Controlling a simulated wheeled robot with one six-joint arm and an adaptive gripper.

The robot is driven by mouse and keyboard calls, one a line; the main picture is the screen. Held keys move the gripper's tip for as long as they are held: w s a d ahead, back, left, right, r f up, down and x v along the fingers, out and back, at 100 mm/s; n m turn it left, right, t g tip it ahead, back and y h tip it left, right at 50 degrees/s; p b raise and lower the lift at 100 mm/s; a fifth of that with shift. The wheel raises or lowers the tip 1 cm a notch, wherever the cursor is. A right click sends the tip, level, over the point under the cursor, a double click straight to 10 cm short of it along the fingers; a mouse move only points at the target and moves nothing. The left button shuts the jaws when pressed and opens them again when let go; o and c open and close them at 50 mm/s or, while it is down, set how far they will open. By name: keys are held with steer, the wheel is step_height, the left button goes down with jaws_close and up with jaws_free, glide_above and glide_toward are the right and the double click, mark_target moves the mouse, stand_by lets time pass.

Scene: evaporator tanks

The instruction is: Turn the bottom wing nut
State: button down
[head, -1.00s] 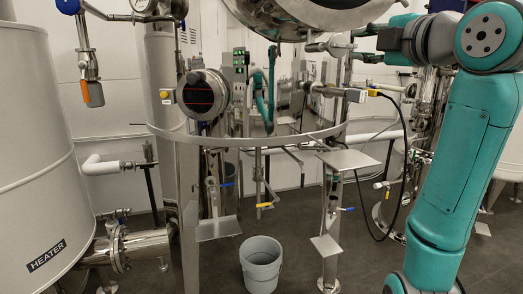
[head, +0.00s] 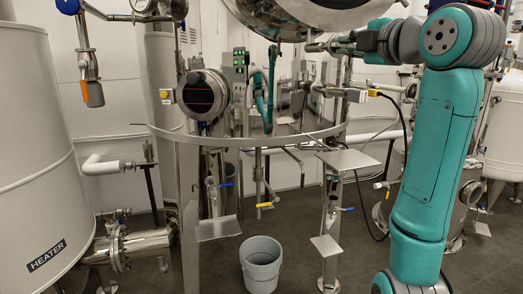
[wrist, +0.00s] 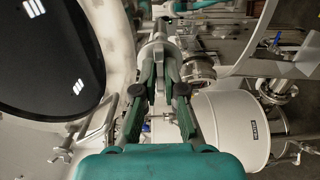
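My gripper (wrist: 160,72) points at a metal fitting (wrist: 158,48) beside the round vessel. Its two dark green fingers stand on either side of the fitting, close to it; I cannot tell whether they press on it. In the head view, my gripper (head: 342,45) is just right of the big steel vessel (head: 295,18), near its lower right edge, with a short metal part in front of it. I cannot make out wings on this part. In the wrist view, a metal clamp with a winged end (wrist: 62,150) sits at the lower left by the vessel's rim.
A steel ring rail (head: 260,139) runs around the frame below the vessel. A grey bucket (head: 261,262) stands on the floor. A white heater tank (head: 35,150) is at the left. A dark round glass (wrist: 55,50) fills the wrist view's upper left.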

steer(key=shift+n, duration=1.1)
steer(key=shift+n, duration=1)
steer(key=shift+n, duration=1.1)
